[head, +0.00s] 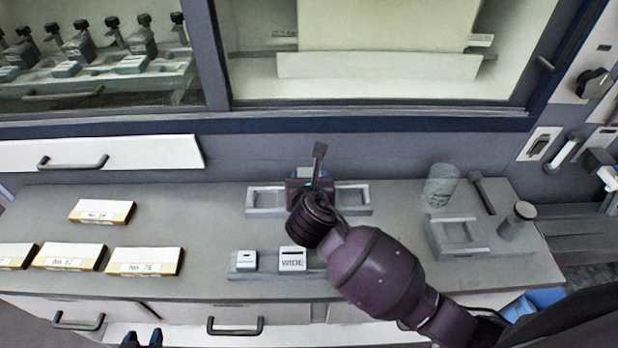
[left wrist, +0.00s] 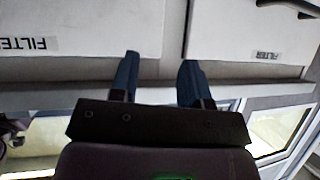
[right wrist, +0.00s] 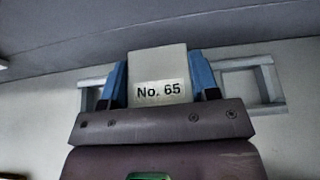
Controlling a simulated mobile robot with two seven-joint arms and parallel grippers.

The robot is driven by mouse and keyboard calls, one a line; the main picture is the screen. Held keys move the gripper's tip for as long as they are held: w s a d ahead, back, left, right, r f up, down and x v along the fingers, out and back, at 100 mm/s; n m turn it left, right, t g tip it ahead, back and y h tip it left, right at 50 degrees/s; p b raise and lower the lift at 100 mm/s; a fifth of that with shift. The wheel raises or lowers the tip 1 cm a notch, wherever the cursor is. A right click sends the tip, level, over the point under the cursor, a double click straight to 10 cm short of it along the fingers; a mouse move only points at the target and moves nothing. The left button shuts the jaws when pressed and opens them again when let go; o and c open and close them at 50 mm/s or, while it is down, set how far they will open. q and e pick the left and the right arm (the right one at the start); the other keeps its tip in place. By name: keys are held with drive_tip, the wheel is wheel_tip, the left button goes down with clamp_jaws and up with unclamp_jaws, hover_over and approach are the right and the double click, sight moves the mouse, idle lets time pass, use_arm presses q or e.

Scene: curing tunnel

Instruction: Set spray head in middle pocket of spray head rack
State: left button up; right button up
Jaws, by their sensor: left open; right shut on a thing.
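The spray head rack (head: 263,212) lies at the back middle of the bench. Its left and right pockets show empty, and my right arm hides its middle. My right gripper (right wrist: 160,83) is shut on a pale block (right wrist: 158,62) marked "No. 65", which I take for the spray head. In the right wrist view the block stands between the two outer pockets, in line with the middle. I cannot tell whether its base is seated in the pocket. My left gripper (head: 142,339) is open and empty at the bottom edge of the head view, before the drawers. It also shows in the left wrist view (left wrist: 161,66).
A small holder with a "WIDE" block (head: 292,259) and another block (head: 245,260) stands at the front. Labelled boxes (head: 145,262) lie at the left. A glass jar (head: 440,186) and a grey tray (head: 438,240) stand at the right. Windowed cabinets rise behind.

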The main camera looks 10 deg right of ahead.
drive_tip(key=shift+f+b, duration=0.3)
drive_tip(key=shift+f, duration=0.65)
idle(0.7)
drive_tip(key=o, duration=1.2)
drive_tip(key=shift+f, duration=0.1)
drive_tip(key=shift+s, duration=0.1)
drive_tip(key=p+v, duration=0.1)
drive_tip(key=v, duration=0.9)
drive_tip(key=shift+s+a+r, duration=0.1)
drive_tip(key=shift+s+r, duration=0.1)
drive_tip(key=shift+s, duration=0.1)
drive_tip(key=shift+s+f, duration=0.1)
